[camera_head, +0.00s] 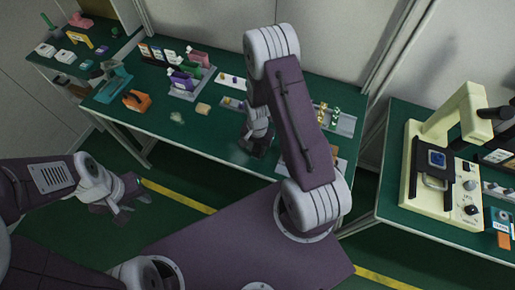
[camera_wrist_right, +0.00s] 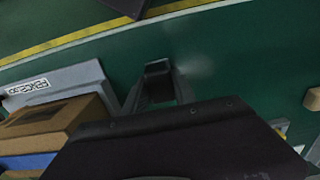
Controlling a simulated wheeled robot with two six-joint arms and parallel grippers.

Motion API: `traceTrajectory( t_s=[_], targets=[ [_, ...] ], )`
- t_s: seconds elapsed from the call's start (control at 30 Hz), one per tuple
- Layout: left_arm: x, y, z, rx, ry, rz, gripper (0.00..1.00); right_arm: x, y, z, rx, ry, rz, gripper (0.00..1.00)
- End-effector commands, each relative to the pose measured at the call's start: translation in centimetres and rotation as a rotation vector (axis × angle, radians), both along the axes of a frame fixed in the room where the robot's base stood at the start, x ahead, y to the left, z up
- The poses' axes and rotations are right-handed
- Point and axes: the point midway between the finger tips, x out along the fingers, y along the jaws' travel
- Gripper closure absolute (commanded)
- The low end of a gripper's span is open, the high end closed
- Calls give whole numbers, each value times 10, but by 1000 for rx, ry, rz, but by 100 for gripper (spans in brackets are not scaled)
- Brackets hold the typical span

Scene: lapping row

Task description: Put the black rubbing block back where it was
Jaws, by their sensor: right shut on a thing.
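My right gripper (camera_head: 258,146) is low over the middle of the green table, partly hidden by my own arm in the head view. In the right wrist view its fingers (camera_wrist_right: 157,92) are shut on the black rubbing block (camera_wrist_right: 158,69), which shows as a small dark piece between the tips. I cannot tell whether the block touches the table. A grey tray (camera_wrist_right: 62,84) with a printed label lies left of the gripper in the wrist view. My left gripper (camera_head: 126,196) is over the floor in front of the table, apart from everything, and its fingers look spread.
A brown block (camera_wrist_right: 50,121) and a blue piece lie beside the grey tray's label. In the head view, a tan block (camera_head: 202,109) and a grey rack with bottles (camera_head: 187,84) stand left of the gripper. A cream machine (camera_head: 428,160) stands on the right table.

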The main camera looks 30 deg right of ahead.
Motion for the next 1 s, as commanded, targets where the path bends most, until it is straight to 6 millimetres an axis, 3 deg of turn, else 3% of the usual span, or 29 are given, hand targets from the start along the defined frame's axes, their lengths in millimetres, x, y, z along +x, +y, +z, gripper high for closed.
traceTrajectory(
  t_s=[0.03, 0.1, 0.37, 0.5, 0.9, 1.0],
  targets=[
    [0, 0, -1, 0, 0, 0, 69, 0, 0, -1, 0, 0, 0, 62],
    [0, 0, -1, 0, 0, 0, 69, 0, 0, -1, 0, 0, 0, 46],
    [0, 0, 0, 0, 0, 0, 69, 0, 0, 0, 0, 0, 0, 46],
    [0, 0, 2, 0, 0, 0, 69, 1, 0, 9, 0, -4, 0, 46],
    [0, 0, 5, 0, 0, 0, 69, 1, 0, 99, -1, -6, 0, 46],
    [0, 0, 6, 0, 0, 0, 69, 1, 0, 114, 0, -4, 0, 46]
  ],
)
